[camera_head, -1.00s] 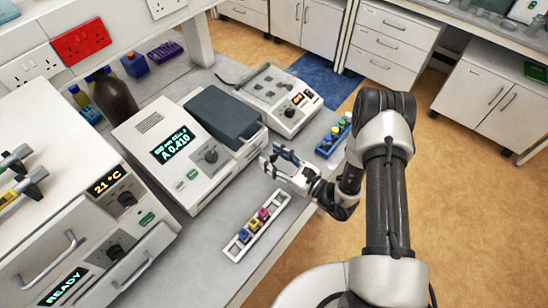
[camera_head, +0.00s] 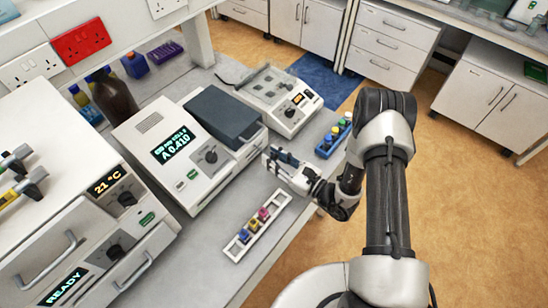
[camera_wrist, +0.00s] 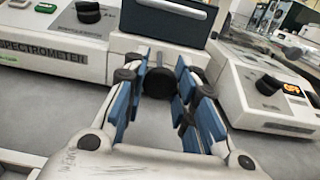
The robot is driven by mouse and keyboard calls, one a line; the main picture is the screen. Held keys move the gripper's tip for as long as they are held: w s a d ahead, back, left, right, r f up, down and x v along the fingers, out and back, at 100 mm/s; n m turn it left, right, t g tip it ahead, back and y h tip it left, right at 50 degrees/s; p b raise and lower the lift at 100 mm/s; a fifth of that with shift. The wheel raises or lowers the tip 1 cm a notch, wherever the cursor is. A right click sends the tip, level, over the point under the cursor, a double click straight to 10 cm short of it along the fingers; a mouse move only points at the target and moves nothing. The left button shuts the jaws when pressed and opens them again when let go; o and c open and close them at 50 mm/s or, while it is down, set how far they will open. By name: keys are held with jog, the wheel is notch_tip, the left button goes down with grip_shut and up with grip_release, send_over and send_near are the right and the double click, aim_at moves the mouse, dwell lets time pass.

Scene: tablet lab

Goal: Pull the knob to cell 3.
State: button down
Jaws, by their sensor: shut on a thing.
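The spectrometer (camera_head: 180,150) stands on the bench with a lit display (camera_head: 176,145) reading A 0.410; the cell number above it is too small to read surely. Its dark-lidded sample compartment (camera_head: 222,115) is on the right side. In the wrist view, a round black knob (camera_wrist: 158,84) projects from the front of the compartment. My gripper (camera_wrist: 160,88) is shut on this knob, with blue-padded fingers on both sides. In the head view, my gripper (camera_head: 272,157) is at the compartment's front, and its fingers hide the knob.
A white rack (camera_head: 257,226) with several colored-capped cuvettes lies in front of the spectrometer. A blue rack (camera_head: 334,142) stands behind my gripper near the bench edge. Another instrument (camera_head: 283,98) with a dial and orange display stands beyond. A second dial (camera_wrist: 88,11) shows at upper left in the wrist view.

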jog(key=v, duration=0.4)
jog(key=shift+a+f, duration=0.1)
jog(key=c, duration=1.7)
grip_release()
jog(key=shift+o, duration=0.9)
jog(key=shift+s+d, duration=0.1)
jog(key=shift+d, duration=0.1)
jog(key=shift+o, duration=1.4)
jog(key=shift+a, duration=0.1)
